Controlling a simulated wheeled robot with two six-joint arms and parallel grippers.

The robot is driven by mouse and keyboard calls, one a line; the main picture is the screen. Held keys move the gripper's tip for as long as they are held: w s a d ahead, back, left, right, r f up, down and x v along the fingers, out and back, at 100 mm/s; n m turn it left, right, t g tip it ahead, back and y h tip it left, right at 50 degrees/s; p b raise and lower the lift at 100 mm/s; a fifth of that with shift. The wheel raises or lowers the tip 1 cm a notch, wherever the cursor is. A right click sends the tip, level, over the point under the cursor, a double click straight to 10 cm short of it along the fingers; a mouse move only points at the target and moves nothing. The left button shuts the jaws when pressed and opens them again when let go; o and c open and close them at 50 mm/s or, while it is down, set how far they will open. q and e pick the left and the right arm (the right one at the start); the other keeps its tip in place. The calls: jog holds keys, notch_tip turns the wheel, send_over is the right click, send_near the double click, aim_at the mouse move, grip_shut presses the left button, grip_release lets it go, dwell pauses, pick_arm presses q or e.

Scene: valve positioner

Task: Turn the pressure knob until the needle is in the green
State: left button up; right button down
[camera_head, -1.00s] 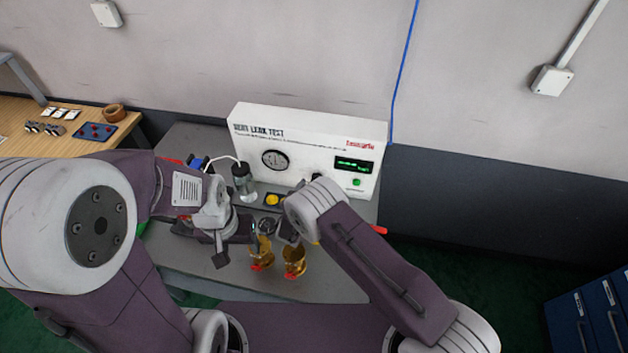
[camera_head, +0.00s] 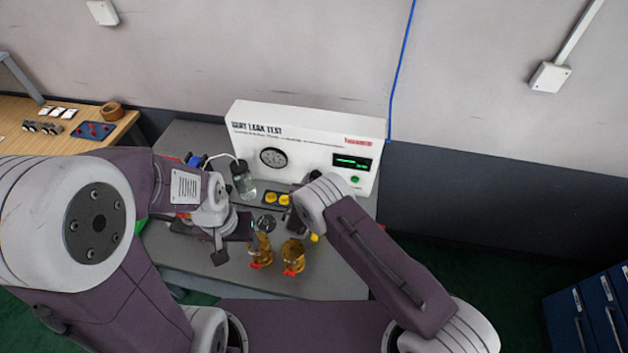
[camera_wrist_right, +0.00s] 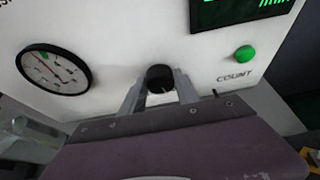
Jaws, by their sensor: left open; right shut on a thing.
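The white leak-test panel (camera_head: 245,170) stands at the back of the grey bench. Its black pressure knob (camera_wrist_right: 160,78) is between the fingertips of my right gripper (camera_wrist_right: 159,88), which is shut on it. The round gauge (camera_wrist_right: 53,70) is left of the knob in the right wrist view and also shows in the head view (camera_head: 273,158). A small green patch is near its upper part; the thin needle is too small to read surely. In the head view my right wrist hides most of the knob area. My left gripper (camera_head: 222,252) is open over the bench's left part, away from the knob.
A green button (camera_wrist_right: 244,54) sits right of the knob, below a dark display (camera_head: 352,162). Two brass valves (camera_head: 292,258) stand on the bench near my arms. A clear bottle (camera_head: 244,182) with a tube stands before the panel. A wooden table (camera_head: 60,148) is at the left.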

jog(key=c, duration=0.9)
grip_release()
jog(key=b+v, duration=0.1)
jog(key=v, duration=0.8)
jog(key=shift+r, duration=0.1)
